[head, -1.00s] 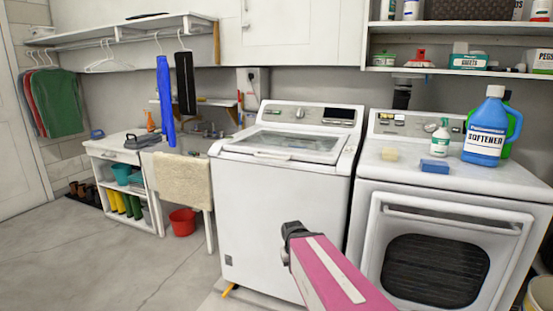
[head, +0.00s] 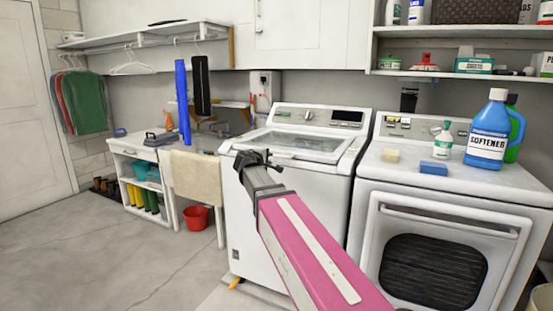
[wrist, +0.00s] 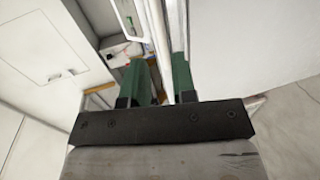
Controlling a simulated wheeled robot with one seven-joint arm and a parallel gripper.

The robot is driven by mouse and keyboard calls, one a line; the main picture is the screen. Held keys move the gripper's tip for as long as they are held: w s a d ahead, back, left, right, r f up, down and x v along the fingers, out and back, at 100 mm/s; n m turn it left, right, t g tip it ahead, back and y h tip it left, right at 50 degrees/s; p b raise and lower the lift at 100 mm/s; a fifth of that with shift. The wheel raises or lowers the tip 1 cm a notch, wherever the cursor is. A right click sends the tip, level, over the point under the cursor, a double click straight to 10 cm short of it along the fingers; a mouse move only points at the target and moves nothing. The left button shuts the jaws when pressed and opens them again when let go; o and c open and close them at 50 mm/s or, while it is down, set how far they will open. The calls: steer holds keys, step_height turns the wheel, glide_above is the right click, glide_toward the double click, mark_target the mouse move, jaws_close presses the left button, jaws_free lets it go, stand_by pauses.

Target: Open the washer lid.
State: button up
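The white washer (head: 275,215) stands in the middle of the head view. Its lid (head: 302,146), with a grey glass panel, lies shut on top. My gripper (head: 256,156) is at the end of the pink arm and overlaps the washer's front top edge near its left corner. I cannot tell from the head view whether it touches the washer. In the wrist view the two green fingers of my gripper (wrist: 160,72) stand apart. A pale strip shows in the gap, and nothing is clearly gripped. The lid is not clearly recognisable in the wrist view.
A white dryer (head: 440,240) stands right of the washer, with a blue softener jug (head: 486,135), a small bottle (head: 443,142) and a blue sponge (head: 433,168) on top. A sink with a draped towel (head: 197,176) is at left. The floor (head: 90,250) at left is open.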

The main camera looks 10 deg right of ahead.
mark_target(278, 156)
steer(key=x, duration=1)
steer(key=shift+w+d, duration=0.15)
steer(key=shift+w, duration=0.15)
jaws_close()
